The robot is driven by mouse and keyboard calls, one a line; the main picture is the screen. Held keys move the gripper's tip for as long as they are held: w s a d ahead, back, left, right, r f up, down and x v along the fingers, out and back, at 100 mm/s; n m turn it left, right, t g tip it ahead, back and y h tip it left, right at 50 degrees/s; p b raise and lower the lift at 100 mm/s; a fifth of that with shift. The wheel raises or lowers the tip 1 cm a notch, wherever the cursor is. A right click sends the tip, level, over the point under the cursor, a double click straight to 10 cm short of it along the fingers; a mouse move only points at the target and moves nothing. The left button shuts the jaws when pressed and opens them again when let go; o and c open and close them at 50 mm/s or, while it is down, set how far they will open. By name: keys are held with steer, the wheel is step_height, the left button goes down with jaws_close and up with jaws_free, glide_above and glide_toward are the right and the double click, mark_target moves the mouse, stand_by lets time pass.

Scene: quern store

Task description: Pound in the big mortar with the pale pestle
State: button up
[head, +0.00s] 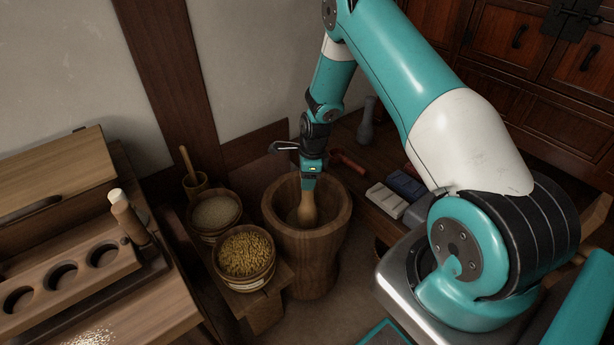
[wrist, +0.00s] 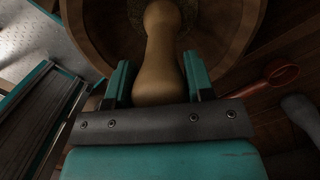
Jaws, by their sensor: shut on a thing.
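The big mortar (head: 312,245) is a tall wooden tub standing on the floor at the middle of the head view. My gripper (head: 309,182) is above its mouth, pointing down. It is shut on the pale pestle (head: 307,208), whose swollen lower end is inside the mortar. In the wrist view the pestle (wrist: 162,60) runs up from between the jaws (wrist: 156,88) into the mortar's round mouth (wrist: 236,32). Whether the pestle's tip touches the bottom is hidden.
Left of the mortar stand a tub of golden grain (head: 245,258), a tub of paler grain (head: 215,213) and a small mortar with a stick (head: 195,183). A wooden rack with round holes (head: 65,275) is at far left. A red ladle (head: 347,161) and grey pestle (head: 366,120) are behind.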

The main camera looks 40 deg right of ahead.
step_height(320, 180, up, 17)
steer(key=p, duration=1.3)
steer(key=shift+p, duration=0.4)
steer(key=shift+r, duration=0.15)
steer(key=s+a+r+n+g+p, duration=0.1)
steer(key=s+a+r+n+p, duration=0.1)
steer(key=n, duration=1)
steer(key=s+a+r+n+g+h+p, duration=0.1)
steer(key=s+a+r+n+p, duration=0.1)
steer(key=s+a+n, duration=0.5)
steer(key=s+r+n, duration=0.1)
steer(key=n, duration=0.4)
steer(key=shift+a+r, duration=0.3)
steer(key=shift+r, duration=0.1)
steer(key=shift+s+d, duration=0.1)
